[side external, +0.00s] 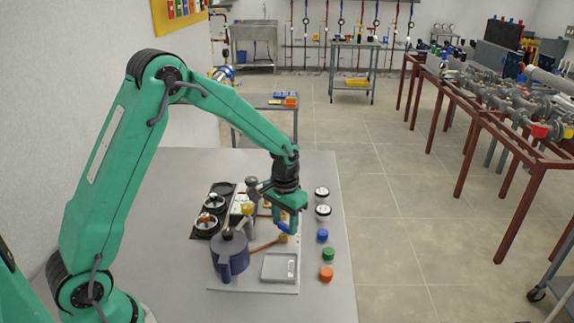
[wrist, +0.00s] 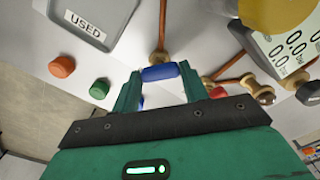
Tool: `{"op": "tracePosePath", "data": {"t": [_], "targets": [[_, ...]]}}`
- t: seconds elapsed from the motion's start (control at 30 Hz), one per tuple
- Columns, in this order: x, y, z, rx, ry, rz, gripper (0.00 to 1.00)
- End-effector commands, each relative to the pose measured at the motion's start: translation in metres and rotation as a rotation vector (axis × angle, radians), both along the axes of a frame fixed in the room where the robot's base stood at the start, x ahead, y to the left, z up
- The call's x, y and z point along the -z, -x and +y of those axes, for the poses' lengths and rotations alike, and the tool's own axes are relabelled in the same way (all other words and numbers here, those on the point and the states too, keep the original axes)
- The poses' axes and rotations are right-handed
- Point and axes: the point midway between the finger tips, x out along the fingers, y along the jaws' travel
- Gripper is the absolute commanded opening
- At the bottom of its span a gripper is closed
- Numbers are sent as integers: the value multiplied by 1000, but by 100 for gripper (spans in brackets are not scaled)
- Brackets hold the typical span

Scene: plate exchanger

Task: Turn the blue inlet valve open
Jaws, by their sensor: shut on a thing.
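The blue inlet valve's handle (wrist: 160,72) is a short blue bar at the end of a copper pipe with a brass fitting in the wrist view. My gripper (wrist: 158,78) is shut on it, one green finger at each end of the bar. In the side view my gripper (side external: 288,212) reaches down from above the board, with the blue handle (side external: 287,228) just below it. The fingers partly hide the valve, and its exact turn angle cannot be told.
Orange (side external: 326,274), green (side external: 328,254) and blue (side external: 322,235) caps stand at the table's right side. A grey tray (wrist: 85,45) marked USED, a dark blue tank (side external: 230,258) and a red valve handle (wrist: 217,92) are close by. The front right tabletop is clear.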

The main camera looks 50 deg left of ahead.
Motion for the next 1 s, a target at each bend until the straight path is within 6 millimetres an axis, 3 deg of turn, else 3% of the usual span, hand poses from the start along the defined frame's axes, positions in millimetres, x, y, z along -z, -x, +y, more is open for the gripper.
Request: {"op": "tracePosePath", "data": {"t": [0.6, 1.0], "targets": [[-1, 0, 0, -548, 0, 0, 21], [-1, 0, 0, -698, 0, -1, 21]]}}
